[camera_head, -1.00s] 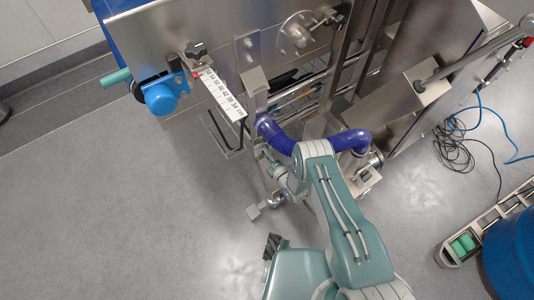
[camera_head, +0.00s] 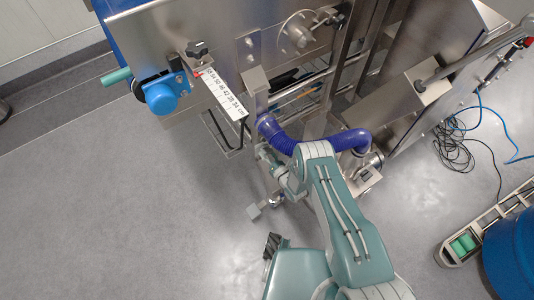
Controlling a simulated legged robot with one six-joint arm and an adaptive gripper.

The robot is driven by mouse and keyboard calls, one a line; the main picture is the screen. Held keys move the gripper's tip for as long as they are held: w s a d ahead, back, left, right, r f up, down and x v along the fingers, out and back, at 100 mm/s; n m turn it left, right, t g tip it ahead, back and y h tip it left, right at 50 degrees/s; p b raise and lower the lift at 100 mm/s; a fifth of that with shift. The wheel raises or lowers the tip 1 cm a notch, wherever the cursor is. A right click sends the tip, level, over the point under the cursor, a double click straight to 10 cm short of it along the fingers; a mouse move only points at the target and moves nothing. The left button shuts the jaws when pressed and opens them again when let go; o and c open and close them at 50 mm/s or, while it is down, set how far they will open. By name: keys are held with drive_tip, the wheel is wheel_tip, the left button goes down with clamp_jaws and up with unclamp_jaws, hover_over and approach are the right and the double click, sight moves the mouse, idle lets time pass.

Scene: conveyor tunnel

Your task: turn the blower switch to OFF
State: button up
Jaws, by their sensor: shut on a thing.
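I cannot make out the blower switch or its lettering in the head view. My teal arm reaches up from the bottom right to the front of the steel machine (camera_head: 175,42). Its elbow stands over the floor just in front of a blue-purple hose (camera_head: 277,134), and my wrist folds back to the left below it. My gripper's fingers are hidden behind my arm and the machine parts, so what they touch does not show.
A blue round unit (camera_head: 161,98) and a white ruler scale (camera_head: 222,93) sit on the machine's left front. A steel handwheel (camera_head: 297,36) is above. Black and blue cables (camera_head: 455,148) and a blue drum (camera_head: 512,255) are at right. The floor (camera_head: 110,210) at left is clear.

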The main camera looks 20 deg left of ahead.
drive_tip(key=shift+s+d+f+n, duration=0.1)
drive_tip(key=shift+s+f+n, duration=0.1)
drive_tip(key=shift+f+n, duration=0.25)
idle(0.3)
drive_tip(key=o, duration=1)
drive_tip(key=shift+r, duration=0.1)
drive_tip(key=shift+o, duration=0.3)
drive_tip(key=shift+w+r, duration=0.15)
drive_tip(key=v, duration=1.2)
